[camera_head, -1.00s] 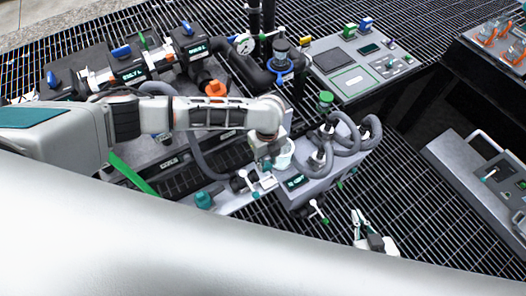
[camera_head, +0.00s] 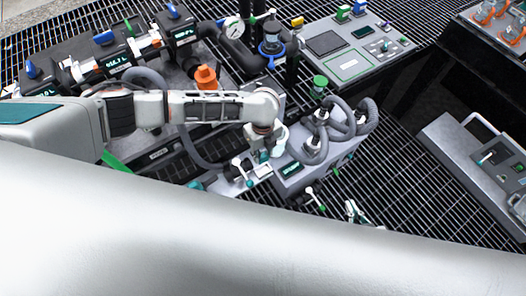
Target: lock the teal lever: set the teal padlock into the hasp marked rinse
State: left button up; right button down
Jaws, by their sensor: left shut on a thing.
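My left gripper (camera_head: 266,146) reaches in from the left over the near end of the grey hose box (camera_head: 297,176). It is shut on a small teal thing (camera_head: 263,156), which looks like the teal padlock but is mostly hidden by the fingers. A white-handled lever (camera_head: 238,165) sits just left of and below it. Another white lever (camera_head: 312,196) is on the box's front side. I cannot read any label as rinse, and I cannot make out the hasp.
Grey hoses (camera_head: 345,126) loop over the box, with a green-capped part (camera_head: 319,85) behind. A grey panel (camera_head: 345,45) bears small coloured blocks. Open grating lies right of the box.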

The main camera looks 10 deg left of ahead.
aim_at(263, 161)
pick_arm(q)
jog(key=shift+f+b, duration=0.95)
jog(key=shift+f, duration=0.45)
jog(key=shift+f+b, duration=0.6)
jog(key=shift+f, duration=0.7)
jog(key=shift+f+b, duration=0.35)
jog(key=shift+f, duration=0.45)
jog(key=shift+f+b, duration=0.45)
jog(key=shift+f, duration=0.65)
jog(key=o, duration=1.3)
